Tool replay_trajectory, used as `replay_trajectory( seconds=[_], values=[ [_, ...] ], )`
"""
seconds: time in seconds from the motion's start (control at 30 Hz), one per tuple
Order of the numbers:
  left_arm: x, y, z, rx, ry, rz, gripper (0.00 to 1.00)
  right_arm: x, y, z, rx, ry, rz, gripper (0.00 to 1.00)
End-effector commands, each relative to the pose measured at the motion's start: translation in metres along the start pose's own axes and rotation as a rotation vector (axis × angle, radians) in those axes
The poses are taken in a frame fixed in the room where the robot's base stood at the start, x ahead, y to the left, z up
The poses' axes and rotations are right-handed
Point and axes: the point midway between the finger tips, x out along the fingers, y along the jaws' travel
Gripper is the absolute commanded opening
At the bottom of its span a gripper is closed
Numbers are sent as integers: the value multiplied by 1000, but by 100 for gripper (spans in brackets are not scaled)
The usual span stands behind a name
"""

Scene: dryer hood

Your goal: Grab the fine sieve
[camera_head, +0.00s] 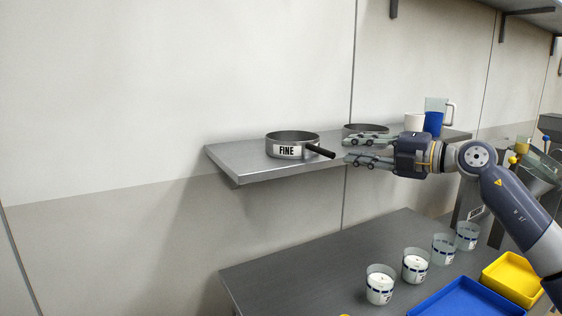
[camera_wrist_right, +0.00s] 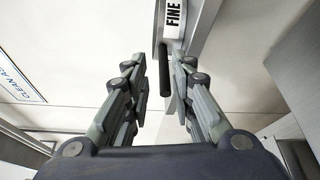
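The fine sieve (camera_head: 284,152) is a round grey metal pan with a white label reading FINE. It sits on the wall shelf, and its black handle (camera_head: 320,151) points to the right, toward my right gripper. My right gripper (camera_head: 347,150) is open and just right of the handle's end in the head view. In the right wrist view the handle (camera_wrist_right: 164,72) lies ahead between the two open fingers (camera_wrist_right: 157,75), with part of the sieve (camera_wrist_right: 174,18) at the top edge. The fingers do not appear to touch it. My left gripper is not in view.
The shelf (camera_head: 232,160) also holds a second round pan (camera_head: 362,128) behind my gripper, a white cup (camera_head: 414,122) and a blue jug (camera_head: 433,121). Below, a table (camera_head: 290,275) carries several glass cups (camera_head: 380,284), a blue tray (camera_head: 462,300) and a yellow tray (camera_head: 512,279).

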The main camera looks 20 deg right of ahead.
Motion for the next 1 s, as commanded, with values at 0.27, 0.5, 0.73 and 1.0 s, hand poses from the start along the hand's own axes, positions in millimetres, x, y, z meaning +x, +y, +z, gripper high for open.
replay_trajectory(
  seconds=[0.27, 0.5, 0.73, 1.0],
  values=[
    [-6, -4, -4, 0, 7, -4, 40, 22, -3, 1, -2, -2, -5, 23],
    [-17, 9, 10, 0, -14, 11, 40, 52, -6, 0, -2, -3, -6, 23],
    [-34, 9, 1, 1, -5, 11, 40, 76, -4, -4, -1, 0, -7, 23],
    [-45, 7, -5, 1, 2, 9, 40, 105, -7, -6, -3, -3, -6, 23]
  ],
)
